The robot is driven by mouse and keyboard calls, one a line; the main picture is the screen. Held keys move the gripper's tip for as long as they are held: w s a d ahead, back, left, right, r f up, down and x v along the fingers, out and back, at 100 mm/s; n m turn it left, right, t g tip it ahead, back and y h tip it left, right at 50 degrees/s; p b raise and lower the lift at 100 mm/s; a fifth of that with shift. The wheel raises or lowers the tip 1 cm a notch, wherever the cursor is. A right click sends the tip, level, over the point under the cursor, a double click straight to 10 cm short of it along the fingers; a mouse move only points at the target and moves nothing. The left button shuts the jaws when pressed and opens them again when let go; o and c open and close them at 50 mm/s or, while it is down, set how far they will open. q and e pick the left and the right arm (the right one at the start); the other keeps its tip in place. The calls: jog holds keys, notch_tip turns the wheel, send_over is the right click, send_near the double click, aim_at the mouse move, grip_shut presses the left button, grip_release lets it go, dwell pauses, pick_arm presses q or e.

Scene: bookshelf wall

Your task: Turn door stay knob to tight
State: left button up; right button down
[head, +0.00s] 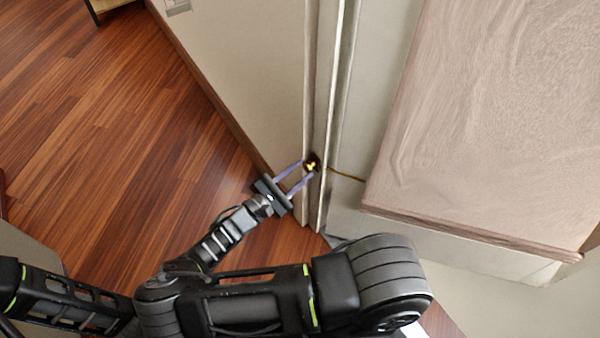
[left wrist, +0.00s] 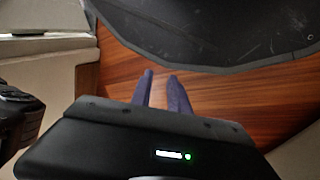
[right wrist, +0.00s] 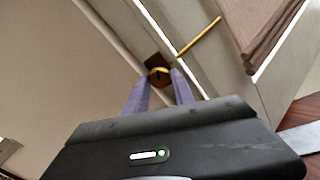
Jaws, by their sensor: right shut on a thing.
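The door stay knob (head: 311,165) is a small brass knob on a dark plate at the edge of the door frame. It also shows in the right wrist view (right wrist: 159,74). A thin brass rod (head: 346,176) lies to its right, and it shows in the right wrist view too (right wrist: 199,37). My right gripper (head: 308,169) is shut on the knob, one purple finger on each side. My left gripper (left wrist: 160,74) shows only in the left wrist view. Its fingers are apart with nothing between them, over wooden floor.
A pale wall (head: 235,75) and upright trim (head: 325,110) run beside the knob. A large tan textured panel (head: 480,120) stands to the right. Wooden floor (head: 120,110) is open at the left. A dark surface (left wrist: 220,30) lies beyond my left gripper.

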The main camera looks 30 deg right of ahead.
jog(key=m+b, duration=0.1)
jog(key=m, duration=0.1)
jog(key=m+b, duration=0.1)
jog(key=m, duration=0.1)
jog(key=m+h+b, duration=0.1)
jog(key=m+b, duration=0.1)
jog(key=m, duration=0.1)
jog(key=shift+w+f, duration=0.2)
jog(key=shift+f, duration=0.05)
jog(key=m+g+b, duration=0.1)
jog(key=m+b, duration=0.1)
jog(key=m, duration=0.1)
jog(key=shift+m+h, duration=0.3)
jog(key=shift+h, duration=0.1)
pick_arm(q)
notch_tip(320, 180, down, 7)
jog(key=w+a, duration=0.1)
jog(key=shift+w+a+r, duration=0.15)
jog(key=shift+w+a, duration=0.1)
jog(key=shift+w, duration=0.05)
pick_arm(e)
jog(key=shift+r+m, duration=0.1)
jog(key=shift+m, duration=0.6)
pick_arm(q)
jog(key=shift+t, duration=0.3)
pick_arm(e)
jog(key=c, duration=1.1)
grip_release()
jog(key=shift+a, duration=0.15)
